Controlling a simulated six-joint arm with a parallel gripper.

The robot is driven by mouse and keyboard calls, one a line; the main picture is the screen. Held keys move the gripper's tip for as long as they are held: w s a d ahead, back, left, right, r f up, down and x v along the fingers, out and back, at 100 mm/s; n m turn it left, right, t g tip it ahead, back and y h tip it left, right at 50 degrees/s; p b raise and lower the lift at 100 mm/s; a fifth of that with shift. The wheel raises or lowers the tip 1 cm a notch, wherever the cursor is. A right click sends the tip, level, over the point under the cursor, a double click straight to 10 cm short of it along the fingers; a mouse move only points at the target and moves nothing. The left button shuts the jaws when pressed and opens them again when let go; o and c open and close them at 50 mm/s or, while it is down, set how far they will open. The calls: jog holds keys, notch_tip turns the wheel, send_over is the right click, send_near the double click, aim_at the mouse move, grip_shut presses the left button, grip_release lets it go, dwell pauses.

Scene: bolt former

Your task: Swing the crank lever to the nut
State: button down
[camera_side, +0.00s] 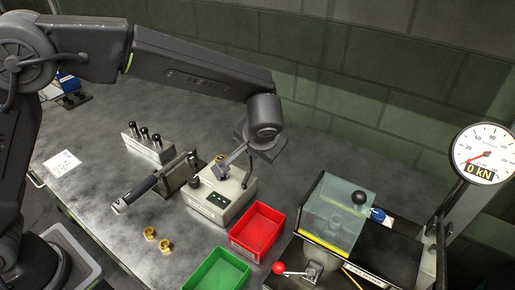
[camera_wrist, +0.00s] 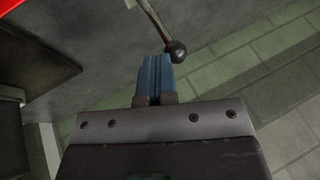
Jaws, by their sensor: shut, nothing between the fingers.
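The crank lever shows in the wrist view as a thin metal rod (camera_wrist: 155,18) ending in a dark ball knob (camera_wrist: 177,51). The knob is just right of the blue fingertips of my gripper (camera_wrist: 154,62); I cannot tell whether they touch. The fingers are shut and empty. In the side view my gripper (camera_side: 225,167) is over a beige block (camera_side: 222,200). A brass piece (camera_side: 219,158), possibly the nut, shows at the block's back, partly hidden by my gripper. A thin curved rod (camera_side: 247,178) stands at the block's right side.
Two brass nuts (camera_side: 150,233) lie on the table in front. A red bin (camera_side: 258,230) and a green bin (camera_side: 217,272) stand to the right. A clear-guarded press (camera_side: 338,210) and a gauge (camera_side: 484,153) reading 0 kN are farther right.

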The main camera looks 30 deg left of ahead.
jog(key=shift+a+n, duration=0.15)
jog(key=shift+n, duration=0.25)
jog(key=n+g, duration=0.1)
jog(key=n, duration=0.1)
jog(key=a+n+g+y, duration=0.1)
jog(key=n, duration=0.1)
jog(key=a+n+g+y, duration=0.1)
jog(key=n, duration=0.1)
jog(key=shift+w+a, duration=0.1)
jog(key=n+g, duration=0.1)
jog(key=n, duration=0.1)
jog(key=s+a+n+g, duration=0.1)
jog(key=n, duration=0.1)
jog(key=a+n+g, duration=0.1)
jog(key=n, duration=0.1)
jog(key=shift+s+g, duration=0.15)
jog(key=shift+g, duration=0.25)
jog(key=shift+s, duration=0.1)
